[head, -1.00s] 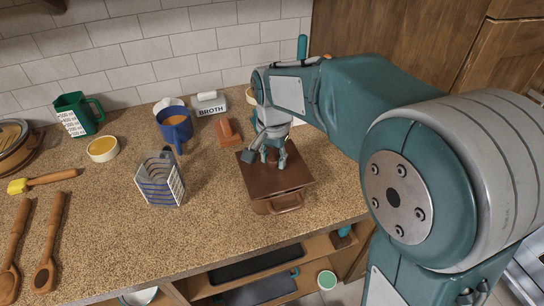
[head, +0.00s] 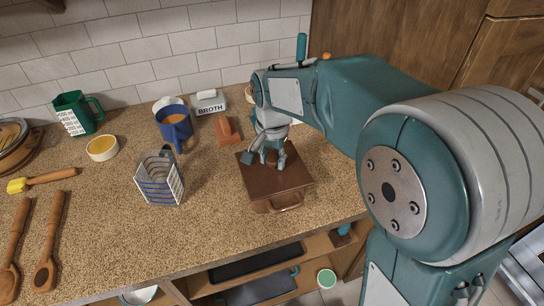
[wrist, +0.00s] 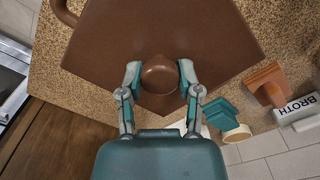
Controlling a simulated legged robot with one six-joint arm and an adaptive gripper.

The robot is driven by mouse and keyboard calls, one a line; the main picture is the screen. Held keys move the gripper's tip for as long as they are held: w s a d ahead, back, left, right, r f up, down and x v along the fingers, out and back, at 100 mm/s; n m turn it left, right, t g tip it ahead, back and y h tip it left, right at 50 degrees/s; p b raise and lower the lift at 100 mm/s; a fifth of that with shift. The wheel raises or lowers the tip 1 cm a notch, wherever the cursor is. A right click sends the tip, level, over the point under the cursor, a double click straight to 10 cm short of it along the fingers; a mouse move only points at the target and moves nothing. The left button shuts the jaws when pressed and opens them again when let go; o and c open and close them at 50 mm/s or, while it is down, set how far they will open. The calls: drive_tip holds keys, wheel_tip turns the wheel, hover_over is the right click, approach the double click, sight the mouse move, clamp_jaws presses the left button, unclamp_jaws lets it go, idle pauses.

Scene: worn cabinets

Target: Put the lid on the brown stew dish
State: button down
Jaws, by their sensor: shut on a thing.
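The square brown lid (head: 290,177) lies flat over the brown stew dish at the right of the counter. Its round knob (wrist: 160,75) sits between the two fingertips in the wrist view. My gripper (head: 273,158) is shut on this knob from above; it also shows in the wrist view (wrist: 160,78). The lid hides most of the stew dish (head: 286,204), whose looped front handle shows below the lid's near edge. The lid's outline roughly lines up with the dish. I cannot tell whether any small gap is left between them.
A terracotta-coloured block (head: 228,131), a blue jug (head: 175,127) and a white BROTH holder (head: 209,102) stand behind, to the left. The counter's front edge is close to the dish. Wooden spoons lie far left.

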drive_tip(key=shift+f, duration=0.4)
drive_tip(key=shift+c, duration=1)
unclamp_jaws()
drive_tip(key=shift+r, duration=0.1)
